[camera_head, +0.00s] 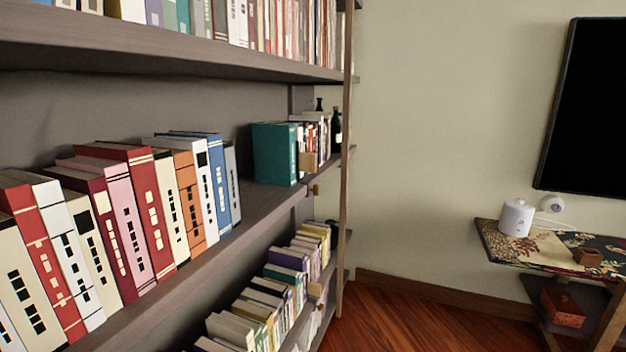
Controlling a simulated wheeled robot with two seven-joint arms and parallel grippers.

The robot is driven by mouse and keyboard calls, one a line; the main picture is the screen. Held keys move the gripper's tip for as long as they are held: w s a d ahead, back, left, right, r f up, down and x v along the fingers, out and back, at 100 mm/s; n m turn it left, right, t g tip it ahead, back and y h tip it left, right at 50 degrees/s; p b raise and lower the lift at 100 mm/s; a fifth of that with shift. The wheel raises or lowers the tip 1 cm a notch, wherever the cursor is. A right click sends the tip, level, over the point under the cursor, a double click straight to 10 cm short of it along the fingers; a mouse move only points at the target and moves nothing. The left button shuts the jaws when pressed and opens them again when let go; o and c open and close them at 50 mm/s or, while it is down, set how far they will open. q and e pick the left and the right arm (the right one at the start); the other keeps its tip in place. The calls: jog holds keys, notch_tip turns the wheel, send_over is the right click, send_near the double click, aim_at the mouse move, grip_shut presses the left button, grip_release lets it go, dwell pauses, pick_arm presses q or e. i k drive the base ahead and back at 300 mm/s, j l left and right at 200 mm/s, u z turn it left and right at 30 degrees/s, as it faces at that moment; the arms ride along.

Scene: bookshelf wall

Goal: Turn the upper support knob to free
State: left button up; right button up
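A small brass-coloured knob-like piece (315,190) shows under the edge of the middle shelf, near the far end of the bookshelf. It is too small to tell which way it is turned. A tan block (308,163) sits above it at the front of the far books, and I cannot tell if it is part of a support. Another tan piece (315,289) shows lower down by the bottom row of books. Neither of my grippers is in view, and nothing touches these pieces.
The middle shelf (262,208) holds a row of leaning books at left and a teal book (274,154) farther along. A thin upright post (346,200) stands at the shelf's end. A side table (490,240) with a white device (516,218) stands right. Wooden floor (400,325) between is clear.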

aim_at(315, 190)
jog(key=i+l+u, duration=0.1)
jog(key=i+l, duration=0.25)
jog(key=l, duration=0.25)
jog(key=i+l+u, duration=0.25)
jog(key=i+l, duration=0.15)
jog(key=l, duration=0.25)
jog(key=i+l, duration=0.15)
jog(key=l, duration=0.15)
jog(key=i+l+u, duration=0.15)
jog(key=l, duration=0.2)
jog(key=i+l+u, duration=0.1)
jog(key=l, duration=0.25)
jog(key=i+l, duration=0.15)
jog(key=l, duration=0.25)
jog(key=j+u, duration=0.05)
